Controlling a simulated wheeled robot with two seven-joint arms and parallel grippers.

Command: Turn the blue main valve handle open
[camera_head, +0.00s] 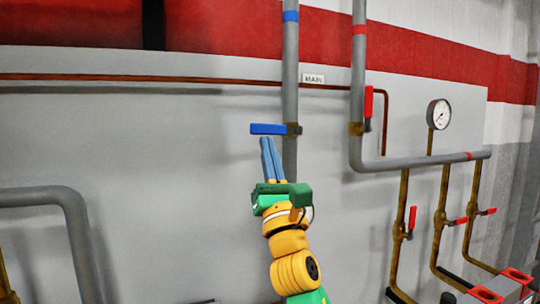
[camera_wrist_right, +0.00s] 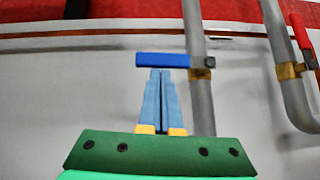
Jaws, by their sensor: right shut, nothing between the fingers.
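The blue main valve handle (camera_head: 268,129) is level, pointing left from its brass valve body (camera_head: 293,129) on the vertical grey pipe (camera_head: 290,70), across the pipe's line. A MAIN label (camera_head: 313,79) is on the wall to the right of that pipe. My right gripper (camera_head: 267,141) is shut and empty, its blue fingers pointing up just below the handle. In the right wrist view the handle (camera_wrist_right: 163,60) lies across the tips of the fingers (camera_wrist_right: 160,72); I cannot tell whether they touch. My left gripper is not in view.
A second grey pipe (camera_head: 358,80) with an upright red handle (camera_head: 368,104) stands to the right. Beyond it are a gauge (camera_head: 439,114) and brass pipes with smaller red handles (camera_head: 412,218).

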